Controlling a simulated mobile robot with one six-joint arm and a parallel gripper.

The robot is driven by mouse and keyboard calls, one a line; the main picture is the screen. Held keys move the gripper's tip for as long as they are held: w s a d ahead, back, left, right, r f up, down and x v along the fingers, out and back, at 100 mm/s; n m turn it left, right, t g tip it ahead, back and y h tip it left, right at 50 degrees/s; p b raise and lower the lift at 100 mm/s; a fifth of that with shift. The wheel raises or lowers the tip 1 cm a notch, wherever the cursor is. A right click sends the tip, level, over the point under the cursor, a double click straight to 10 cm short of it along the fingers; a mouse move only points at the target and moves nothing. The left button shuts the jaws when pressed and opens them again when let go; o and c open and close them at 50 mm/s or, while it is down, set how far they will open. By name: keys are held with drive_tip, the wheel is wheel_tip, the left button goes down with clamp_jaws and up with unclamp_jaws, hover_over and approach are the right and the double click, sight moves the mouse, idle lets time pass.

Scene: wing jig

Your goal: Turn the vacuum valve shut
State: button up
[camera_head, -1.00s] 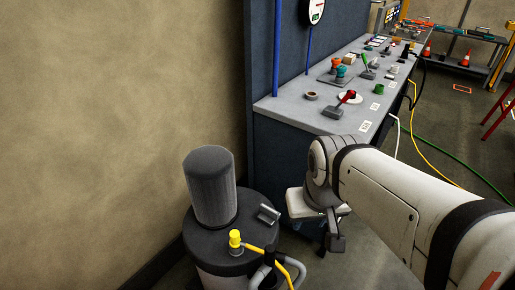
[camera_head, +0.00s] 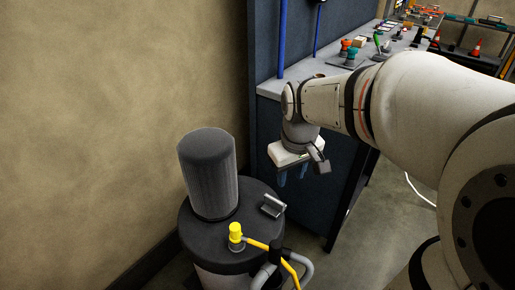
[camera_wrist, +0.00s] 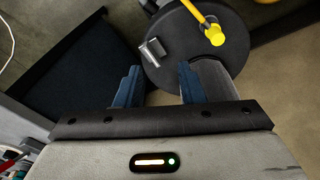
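I cannot tell for certain which part is the vacuum valve. My gripper (camera_head: 292,175) is open and empty, above and to the right of the drum, apart from it. In the wrist view its blue fingers (camera_wrist: 160,84) are spread; the lid (camera_wrist: 185,58), metal part (camera_wrist: 153,49) and yellow fitting (camera_wrist: 215,35) lie beyond them.
A workbench (camera_head: 268,89) with a dark blue side panel (camera_head: 345,160) stands behind my gripper. A blue pipe (camera_head: 282,40) rises at its near end. A grey hose (camera_head: 303,268) curves off the drum's front. My arm hides much of the bench. A beige wall (camera_head: 100,110) is at left.

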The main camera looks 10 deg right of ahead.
sight(275, 199)
drive_tip(key=w+f+n+b, duration=0.1)
drive_tip(key=w+f+b, duration=0.2)
drive_tip(key=f, duration=0.3)
drive_tip(key=w+f+n+g+b, duration=0.1)
drive_tip(key=w+f+n+b, duration=0.1)
drive_tip(key=w+f+b, duration=0.2)
drive_tip(key=w+f+n+b, duration=0.2)
drive_tip(key=w+f+b, duration=0.1)
drive_tip(key=w+f, duration=0.4)
drive_tip(key=shift+w+f+g, duration=0.15)
drive_tip(key=shift+f, duration=0.6)
drive_tip(key=shift+w+f+g, duration=0.1)
drive_tip(key=shift+f+g, duration=0.05)
drive_tip(key=shift+f, duration=0.55)
wheel_tip(275, 199, down, 8)
drive_tip(key=shift+r+b, duration=0.25)
drive_tip(key=shift+b, duration=0.75)
clamp_jaws()
drive_tip(key=shift+d, duration=0.15)
